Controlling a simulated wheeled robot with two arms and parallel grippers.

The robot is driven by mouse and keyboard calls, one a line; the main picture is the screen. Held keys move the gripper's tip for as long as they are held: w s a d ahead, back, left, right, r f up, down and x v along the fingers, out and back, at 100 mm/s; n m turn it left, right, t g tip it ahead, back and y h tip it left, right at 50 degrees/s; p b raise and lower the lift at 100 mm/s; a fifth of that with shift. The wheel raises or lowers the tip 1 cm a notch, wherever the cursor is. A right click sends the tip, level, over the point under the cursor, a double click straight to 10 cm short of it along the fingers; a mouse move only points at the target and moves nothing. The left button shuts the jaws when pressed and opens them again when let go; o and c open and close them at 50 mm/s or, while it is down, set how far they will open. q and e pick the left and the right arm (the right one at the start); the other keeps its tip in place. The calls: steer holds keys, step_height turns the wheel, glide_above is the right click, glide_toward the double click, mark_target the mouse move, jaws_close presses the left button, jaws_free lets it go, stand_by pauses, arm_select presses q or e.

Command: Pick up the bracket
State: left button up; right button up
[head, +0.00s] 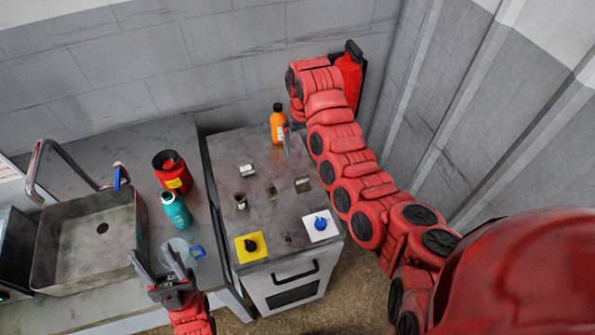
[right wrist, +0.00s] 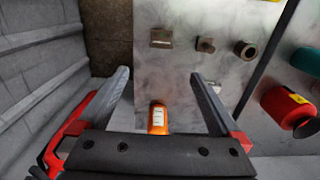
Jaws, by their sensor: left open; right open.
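A small metal piece with a square plate, which looks like the bracket (head: 302,184), lies on the grey worktop at its right side. It also shows near the top of the right wrist view (right wrist: 161,38). My right gripper (head: 286,140) is open and empty above the back of the worktop, beside the orange bottle and apart from the bracket. My left gripper (head: 156,263) is open at the lower left, by the clear jug, far from the bracket.
An orange bottle (head: 277,124) stands close to my right gripper. Other small metal parts (head: 271,190) (head: 240,200) and a pale part (head: 247,170) lie left of the bracket. Yellow (head: 259,252) and white (head: 332,236) knob plates sit in front. A red container (head: 172,178) and teal bottle (head: 176,214) stand left.

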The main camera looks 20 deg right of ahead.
step_height(320, 180, down, 4)
steer(key=f+b, duration=0.1)
steer(key=b, duration=0.5)
glide_above(302, 177)
step_height(302, 177, down, 5)
steer(key=shift+f, duration=0.1)
steer(key=shift+d+f+p, duration=0.1)
steer(key=shift+f+p, duration=0.4)
steer(key=shift+s+f, duration=0.1)
steer(key=shift+f, duration=0.2)
step_height(302, 177, down, 4)
steer(key=p, duration=0.3)
steer(key=shift+r, duration=0.2)
steer(key=shift+f+p, duration=0.35)
steer(key=shift+f, duration=0.45)
jaws_close()
